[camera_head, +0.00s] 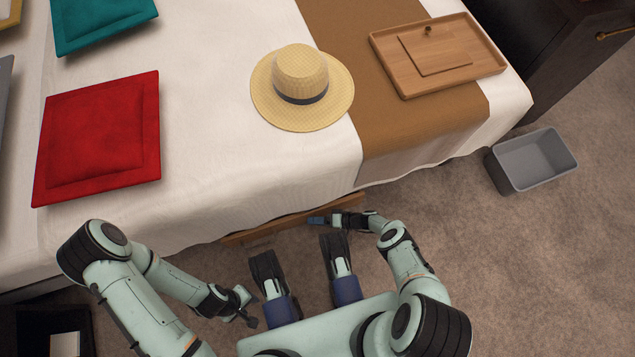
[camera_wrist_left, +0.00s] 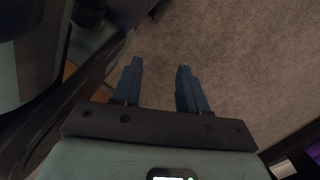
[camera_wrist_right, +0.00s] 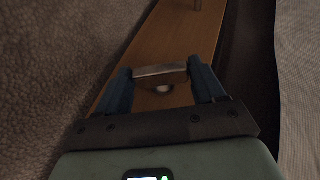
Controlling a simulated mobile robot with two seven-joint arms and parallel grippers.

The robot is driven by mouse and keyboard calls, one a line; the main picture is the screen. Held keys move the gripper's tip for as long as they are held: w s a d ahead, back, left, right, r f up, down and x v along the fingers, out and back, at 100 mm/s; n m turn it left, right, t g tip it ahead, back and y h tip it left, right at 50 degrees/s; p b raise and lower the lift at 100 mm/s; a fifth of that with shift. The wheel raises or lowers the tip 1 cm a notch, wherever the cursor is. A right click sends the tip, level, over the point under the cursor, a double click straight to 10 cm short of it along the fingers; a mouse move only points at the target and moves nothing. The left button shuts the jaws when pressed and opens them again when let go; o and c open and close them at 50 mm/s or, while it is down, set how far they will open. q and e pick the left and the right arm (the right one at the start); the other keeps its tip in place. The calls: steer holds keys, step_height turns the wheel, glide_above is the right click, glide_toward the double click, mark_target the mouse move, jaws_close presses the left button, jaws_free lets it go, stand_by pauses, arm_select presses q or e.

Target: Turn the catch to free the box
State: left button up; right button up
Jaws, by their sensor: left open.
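A small metal catch (camera_wrist_right: 160,73) sits on a long wooden board (camera_wrist_right: 165,35) in the right wrist view, with a pale round knob (camera_wrist_right: 162,89) just below it. My right gripper (camera_wrist_right: 160,85) has its fingers apart, one at each end of the catch; whether they press on it is unclear. In the head view the right gripper (camera_head: 318,220) is at the wooden board (camera_head: 290,220) under the table's front edge. My left gripper (camera_wrist_left: 161,75) is open and empty above the carpet. In the head view the left gripper (camera_head: 250,312) is low near my body. I cannot make out the box.
A straw hat (camera_head: 302,75), a red cushion (camera_head: 100,140), a teal cushion (camera_head: 100,18) and a wooden tray (camera_head: 485,62) lie on the white-covered table (camera_head: 215,90). A grey bin (camera_head: 535,160) stands on the carpet at right. Carpet lies clear between it and my right arm.

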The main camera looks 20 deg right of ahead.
steer(key=shift+o, duration=1.2)
steer(key=shift+w+d, duration=0.15)
steer(key=shift+d, duration=0.1)
steer(key=shift+a, duration=0.15)
arm_select(q)
steer(key=w+d+r+t+p, duration=0.1)
steer(key=w+r+t+p, duration=0.1)
steer(key=w+r+p, duration=0.2)
steer(key=shift+w+r+m+t, duration=0.3)
steer(key=shift+w+t, duration=0.1)
steer(key=shift+w, duration=1.4)
arm_select(e)
steer(key=v, duration=1.3)
steer(key=shift+r, duration=0.15)
steer(key=shift+c, duration=0.3)
